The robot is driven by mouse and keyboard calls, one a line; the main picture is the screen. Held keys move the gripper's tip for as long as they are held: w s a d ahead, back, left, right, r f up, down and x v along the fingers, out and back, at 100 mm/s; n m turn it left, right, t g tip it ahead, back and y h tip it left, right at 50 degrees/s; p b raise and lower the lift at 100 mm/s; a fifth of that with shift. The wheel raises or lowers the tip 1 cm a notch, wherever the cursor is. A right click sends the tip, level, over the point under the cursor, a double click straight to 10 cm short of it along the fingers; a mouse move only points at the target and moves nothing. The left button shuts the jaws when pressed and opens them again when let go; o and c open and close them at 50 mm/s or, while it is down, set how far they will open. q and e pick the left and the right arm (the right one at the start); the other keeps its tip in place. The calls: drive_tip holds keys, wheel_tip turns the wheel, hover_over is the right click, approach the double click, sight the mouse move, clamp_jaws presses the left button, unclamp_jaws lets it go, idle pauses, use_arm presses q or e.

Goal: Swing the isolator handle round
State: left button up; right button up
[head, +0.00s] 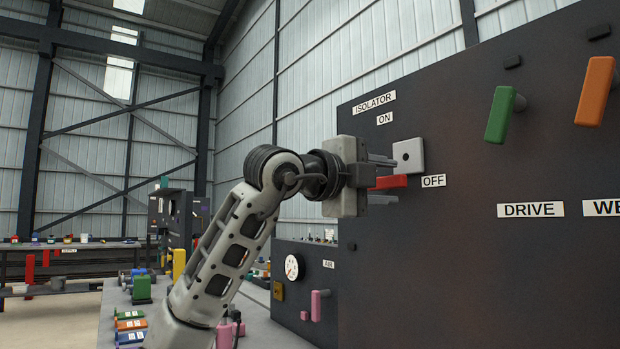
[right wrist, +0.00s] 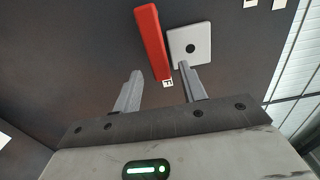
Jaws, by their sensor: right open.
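The isolator's red handle (head: 388,182) is on the dark panel, beside the OFF label (head: 433,181) and just below the grey square plate (head: 408,155). In the right wrist view the red handle (right wrist: 152,42) is a long bar, with the plate (right wrist: 190,46) to its right. My right gripper (head: 383,180) is open in front of the panel, one finger above the handle and one below it. In the wrist view the handle's lower end lies between the fingertips (right wrist: 164,76), with gaps showing on both sides. My left gripper is not in view.
The ON label (head: 385,118) is above the plate. A green handle (head: 499,115) and an orange handle (head: 595,91) stick out further right on the panel.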

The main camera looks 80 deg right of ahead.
drive_tip(key=v, duration=1.4)
